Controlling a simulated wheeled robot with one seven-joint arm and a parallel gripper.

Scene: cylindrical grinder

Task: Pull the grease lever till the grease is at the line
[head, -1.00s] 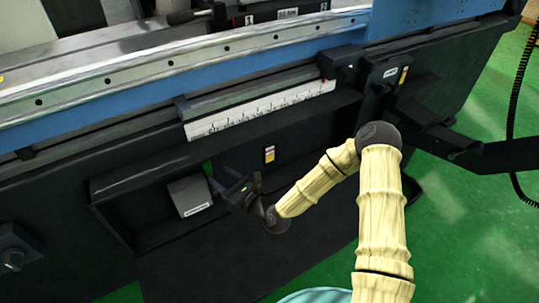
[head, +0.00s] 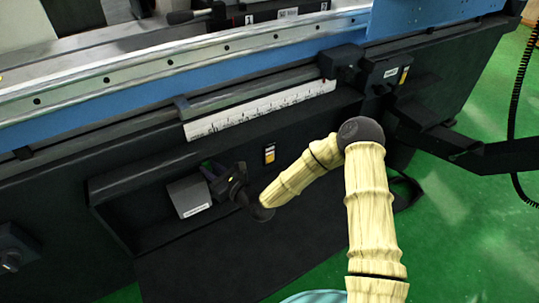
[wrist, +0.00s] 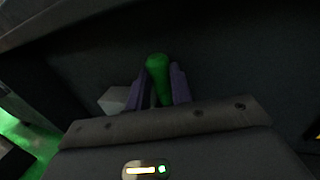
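The green lever handle (wrist: 158,78) stands between the two purple fingers of my gripper (wrist: 159,88) in the wrist view. The fingers flank it closely on both sides; I cannot tell whether they press on it. In the head view my gripper (head: 211,171) is at the recess in the machine's front, and it hides most of the lever. A grey box with a white label (head: 188,196) sits just left of and below my gripper. It shows pale at the left finger in the wrist view (wrist: 113,99). I cannot make out a grease level or line.
A white ruler scale (head: 260,109) runs above the recess. A small yellow-and-white plate (head: 269,154) is on the panel right of my gripper. A dark knob (head: 14,258) is at far left. Dark machine bodywork surrounds the recess; green floor (head: 450,215) is open at right.

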